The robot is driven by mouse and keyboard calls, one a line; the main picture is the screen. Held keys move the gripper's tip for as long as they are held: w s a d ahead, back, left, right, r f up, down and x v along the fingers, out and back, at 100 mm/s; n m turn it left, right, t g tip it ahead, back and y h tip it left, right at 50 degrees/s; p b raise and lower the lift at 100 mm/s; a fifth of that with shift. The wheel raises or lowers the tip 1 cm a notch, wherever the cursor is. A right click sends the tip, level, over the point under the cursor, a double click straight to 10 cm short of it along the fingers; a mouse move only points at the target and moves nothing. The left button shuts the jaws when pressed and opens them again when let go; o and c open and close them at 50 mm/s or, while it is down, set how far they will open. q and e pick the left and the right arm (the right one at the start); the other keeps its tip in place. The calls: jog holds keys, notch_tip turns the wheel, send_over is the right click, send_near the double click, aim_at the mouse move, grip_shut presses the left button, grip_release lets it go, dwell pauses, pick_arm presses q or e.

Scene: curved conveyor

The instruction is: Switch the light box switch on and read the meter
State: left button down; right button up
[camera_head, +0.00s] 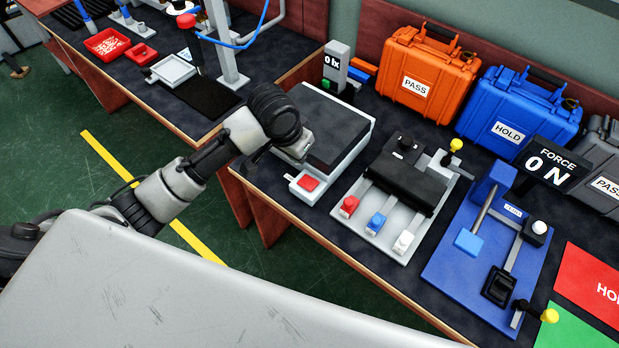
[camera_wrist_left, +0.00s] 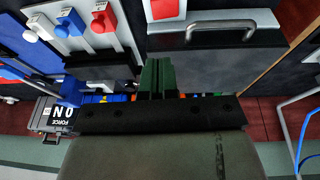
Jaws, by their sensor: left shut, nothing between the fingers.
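The light box (camera_head: 335,125) has a pale base and a dark top and stands on the dark bench. Its red switch (camera_head: 308,183) is at the near front corner, and a red part also shows at the top of the left wrist view (camera_wrist_left: 165,8). The meter (camera_head: 333,62) behind the box reads "0 lx". My left gripper (camera_head: 301,150) is over the front left part of the box, a little behind the switch. Its fingers (camera_wrist_left: 157,77) are shut and empty; the wrist partly hides them in the head view. My right gripper is out of view.
Right of the box is a plate with red, blue and white switches (camera_head: 376,224), then a blue force rig (camera_head: 490,235) reading "0 N". Orange (camera_head: 425,75) and blue cases (camera_head: 515,110) stand behind. A white tray (camera_head: 174,70) is on the left bench.

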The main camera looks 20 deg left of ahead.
pick_arm(q)
jog(key=shift+w+f, duration=0.1)
jog(key=shift+f, duration=0.05)
send_near(311, 185)
jog(key=x, duration=0.5)
jog(key=shift+w+d+f+p, duration=0.15)
jog(key=shift+w+p, duration=0.15)
jog(key=shift+w, duration=0.1)
jog(key=shift+f, duration=0.8)
jog(key=shift+d, duration=0.1)
jog(key=shift+s+p, duration=0.1)
jog(key=shift+p, duration=0.2)
jog(key=shift+f, duration=0.2)
jog(key=shift+w+a+r+p, duration=0.15)
jog(key=shift+a+p, duration=0.05)
jog(key=shift+a, duration=0.15)
jog(key=shift+w+a+r+p, duration=0.1)
jog(key=shift+w+a+p, duration=0.1)
jog(key=shift+a, duration=0.15)
